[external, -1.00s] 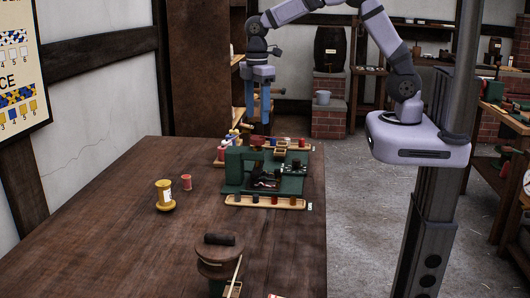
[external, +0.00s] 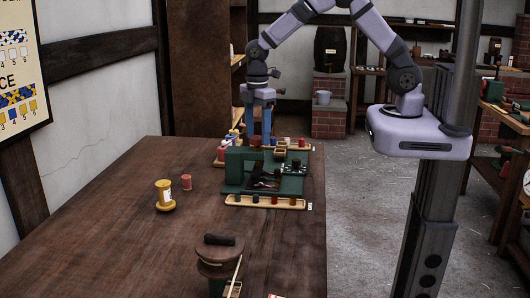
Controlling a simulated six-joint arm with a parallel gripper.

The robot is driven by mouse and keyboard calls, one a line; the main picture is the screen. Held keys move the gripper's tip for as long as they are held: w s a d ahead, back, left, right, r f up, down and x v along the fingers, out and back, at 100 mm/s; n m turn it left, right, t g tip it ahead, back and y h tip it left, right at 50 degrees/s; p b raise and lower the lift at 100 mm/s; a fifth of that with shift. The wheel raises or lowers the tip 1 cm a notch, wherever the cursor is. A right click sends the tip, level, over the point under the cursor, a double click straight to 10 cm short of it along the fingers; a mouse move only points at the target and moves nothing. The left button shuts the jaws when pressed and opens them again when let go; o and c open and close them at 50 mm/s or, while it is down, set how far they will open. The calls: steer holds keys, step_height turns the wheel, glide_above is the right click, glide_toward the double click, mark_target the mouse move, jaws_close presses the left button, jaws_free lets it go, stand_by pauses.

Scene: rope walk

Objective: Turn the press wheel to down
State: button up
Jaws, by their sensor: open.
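A green machine (external: 234,162) stands on the far part of the wooden table, on a green base. A dark part (external: 264,181) sits low in its middle. It is too small to tell whether this is the press wheel or which way the wheel is set. My gripper (external: 257,138) points straight down with its two blue fingers apart, open and empty. In the picture it is just above and behind the top of the green machine. Its fingertips are partly hidden there, and I cannot tell whether they touch anything.
A wooden tray (external: 245,203) with several small pegs lies in front of the machine. A yellow spool (external: 164,196) and a small red spool (external: 186,182) stand left of it. A brown round-topped object (external: 219,260) stands nearer.

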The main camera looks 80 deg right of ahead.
steer(key=shift+f, duration=0.2)
steer(key=c, duration=1.1)
steer(key=shift+o, duration=0.2)
